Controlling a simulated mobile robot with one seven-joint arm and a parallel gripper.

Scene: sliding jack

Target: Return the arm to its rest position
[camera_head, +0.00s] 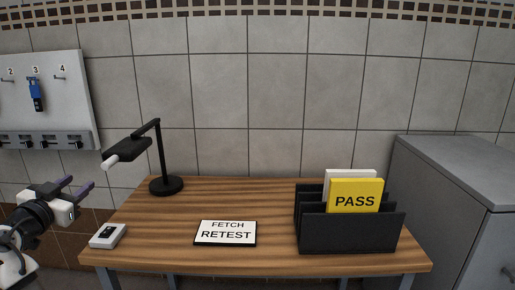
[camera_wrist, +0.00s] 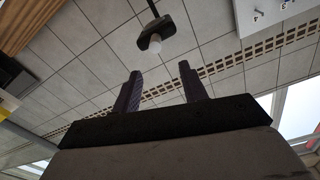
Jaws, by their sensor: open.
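My gripper (camera_head: 77,187) is at the lower left of the head view, left of the wooden table and apart from it. Its two dark purple fingers are spread with nothing between them. In the wrist view the fingers (camera_wrist: 160,90) stand apart, with tiled wall and a black lamp head behind them. Part of my arm shows at the lower left corner of the head view; the rest of it is out of frame.
The table (camera_head: 280,265) holds a black desk lamp (camera_head: 166,185), a small white device (camera_head: 107,236), a "FETCH RETEST" sign (camera_head: 225,232) and a black sorter (camera_head: 350,235) with a yellow PASS card (camera_head: 355,194). A pegboard (camera_head: 70,95) hangs left. A grey cabinet (camera_head: 440,210) stands right.

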